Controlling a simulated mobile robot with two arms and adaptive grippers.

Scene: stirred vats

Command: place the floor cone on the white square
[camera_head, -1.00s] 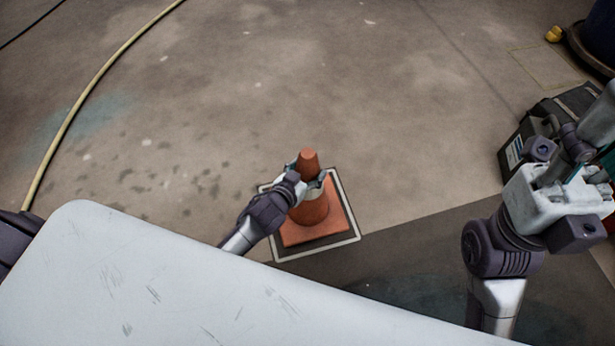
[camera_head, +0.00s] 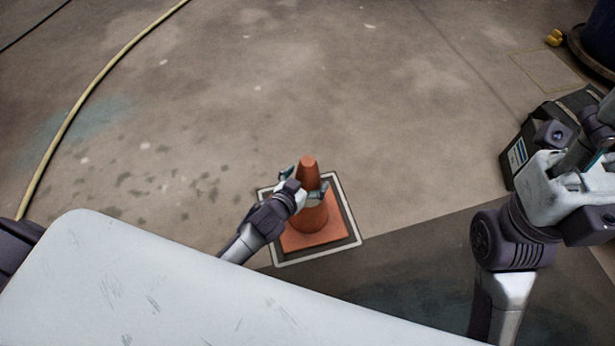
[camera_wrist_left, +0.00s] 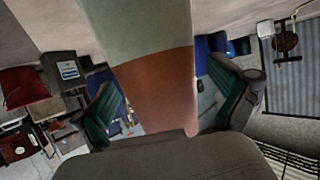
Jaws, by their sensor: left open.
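The orange floor cone (camera_head: 309,214) stands upright on the floor, with its square base inside the white square outline (camera_head: 356,238). A dark strip of floor shows between the base and the outline. My left gripper (camera_head: 307,184) is open, with its fingers on either side of the cone's upper part. The left wrist view shows the cone (camera_wrist_left: 155,85) close up between the two spread green-padded fingers (camera_wrist_left: 165,112). Part of the cone and of the outline's left side is hidden by my gripper. My right arm is at the right edge; its fingertips are not clearly seen.
A black case (camera_head: 520,150) stands on the floor at the right, behind my right arm. A yellow hose (camera_head: 85,95) curves across the left. A dark vat base (camera_head: 592,45) is at the top right. The floor behind the cone is clear.

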